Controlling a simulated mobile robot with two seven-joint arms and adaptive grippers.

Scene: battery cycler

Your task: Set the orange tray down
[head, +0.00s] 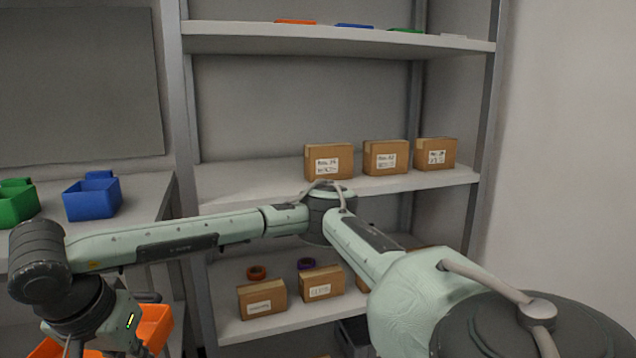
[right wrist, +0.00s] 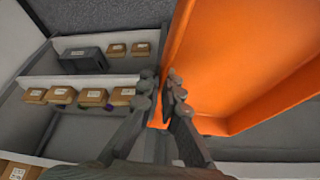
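The orange tray (head: 155,326) shows at the lower left of the head view, below the bench edge and partly hidden behind my right wrist. In the right wrist view the orange tray (right wrist: 235,65) fills the upper right, with its inside facing the camera. My right gripper (right wrist: 161,84) has one finger on each side of the tray's wall and appears shut on it. The right fingertips are hidden in the head view. What lies under the tray cannot be seen there. My left gripper is in neither view.
A grey bench (head: 150,192) at left carries blue (head: 92,200) and green (head: 14,205) bins. A shelving unit (head: 240,185) holds several cardboard boxes (head: 330,162) and two small rings (head: 257,272). My right arm crosses in front of the shelves.

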